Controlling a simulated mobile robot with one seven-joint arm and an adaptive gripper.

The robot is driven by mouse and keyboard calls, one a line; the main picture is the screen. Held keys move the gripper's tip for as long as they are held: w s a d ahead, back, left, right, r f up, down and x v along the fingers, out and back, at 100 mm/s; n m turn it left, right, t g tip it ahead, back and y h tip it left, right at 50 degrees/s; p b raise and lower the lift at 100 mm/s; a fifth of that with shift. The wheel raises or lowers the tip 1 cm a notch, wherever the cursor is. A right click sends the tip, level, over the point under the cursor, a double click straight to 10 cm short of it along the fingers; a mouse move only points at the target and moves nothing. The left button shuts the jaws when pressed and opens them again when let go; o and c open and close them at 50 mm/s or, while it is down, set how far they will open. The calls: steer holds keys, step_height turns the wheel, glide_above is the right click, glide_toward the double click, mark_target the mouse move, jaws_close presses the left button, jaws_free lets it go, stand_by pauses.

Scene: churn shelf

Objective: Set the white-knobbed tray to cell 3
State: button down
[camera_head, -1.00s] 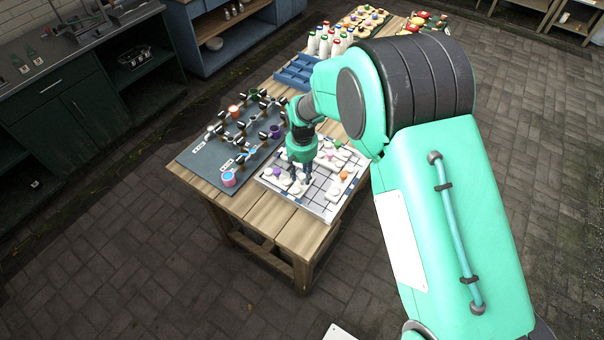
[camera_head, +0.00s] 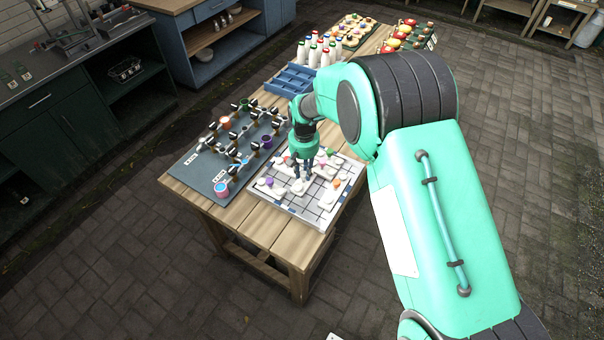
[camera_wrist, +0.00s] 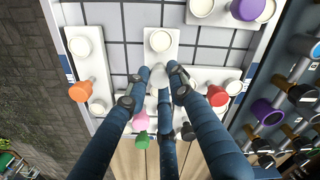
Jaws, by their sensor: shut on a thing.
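The white board (camera_head: 318,217) with a dark grid lies on the wooden table and holds several white trays with coloured knobs. My gripper (camera_head: 303,172) reaches down over the middle of the board. In the wrist view its fingers (camera_wrist: 158,84) are closed round a pale knob, the white knob (camera_wrist: 158,72). The white-knobbed tray (camera_wrist: 160,57) extends from there and carries a round white piece. The fingers hide part of it. I cannot tell whether it touches the board. No cell number is readable.
An orange-knobbed tray (camera_wrist: 81,90) is left of the held tray; a red knob (camera_wrist: 217,95) is right, pink (camera_wrist: 140,121) and green (camera_wrist: 142,140) knobs are below. A dark panel (camera_head: 205,168) with pegs and cups adjoins the board. Open grid cells (camera_wrist: 115,25) show up-left.

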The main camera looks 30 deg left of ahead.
mark_target(304, 173)
steer(key=c, duration=1.5)
jaws_free()
step_height(304, 173, up, 12)
